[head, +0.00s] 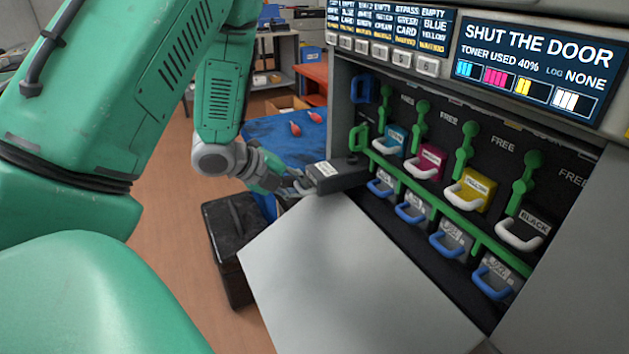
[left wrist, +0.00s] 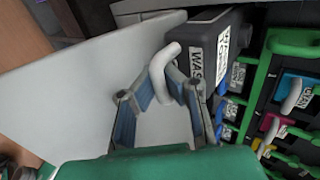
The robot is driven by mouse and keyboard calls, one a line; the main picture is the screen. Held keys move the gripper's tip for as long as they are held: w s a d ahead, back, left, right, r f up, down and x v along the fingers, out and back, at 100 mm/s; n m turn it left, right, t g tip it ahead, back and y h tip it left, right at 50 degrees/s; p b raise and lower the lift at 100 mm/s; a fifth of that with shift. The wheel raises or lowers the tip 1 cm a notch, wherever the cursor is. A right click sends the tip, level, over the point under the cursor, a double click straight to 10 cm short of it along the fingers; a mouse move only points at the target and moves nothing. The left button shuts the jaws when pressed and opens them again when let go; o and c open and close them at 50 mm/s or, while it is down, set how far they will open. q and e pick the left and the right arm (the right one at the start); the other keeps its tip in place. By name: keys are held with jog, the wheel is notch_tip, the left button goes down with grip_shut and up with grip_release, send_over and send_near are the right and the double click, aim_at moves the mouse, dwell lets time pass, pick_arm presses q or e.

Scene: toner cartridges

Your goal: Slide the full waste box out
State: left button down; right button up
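The waste box (head: 337,177) is a dark grey block with a white label, sticking out of the left end of the printer bay above the lowered door. In the left wrist view the waste box (left wrist: 208,38) shows its label and a white loop handle (left wrist: 166,62). My left gripper (head: 292,184) is at the box's front end. The box's rear end is hidden. My right gripper is not in view.
The lowered grey door (head: 340,275) lies below the bay. Cyan, magenta, yellow (head: 472,190) and black cartridges sit right of the box, with green levers above and blue-handled units below. A black bin (head: 235,240) and a blue table (head: 270,135) stand to the left. The display (head: 532,68) reads "SHUT THE DOOR".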

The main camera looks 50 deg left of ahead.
pick_arm(q)
jog(key=shift+s+a, duration=0.2)
jog(key=shift+s, duration=0.5)
jog(key=c, duration=1.1)
grip_release()
jog(key=shift+s+r, duration=0.1)
jog(key=shift+r, duration=0.05)
jog(key=shift+s+r+p, duration=0.1)
jog(key=shift+p, duration=0.3)
jog(key=p+v, duration=0.4)
jog(key=v, duration=0.2)
jog(key=shift+s+r, duration=0.1)
jog(key=shift+s, duration=0.1)
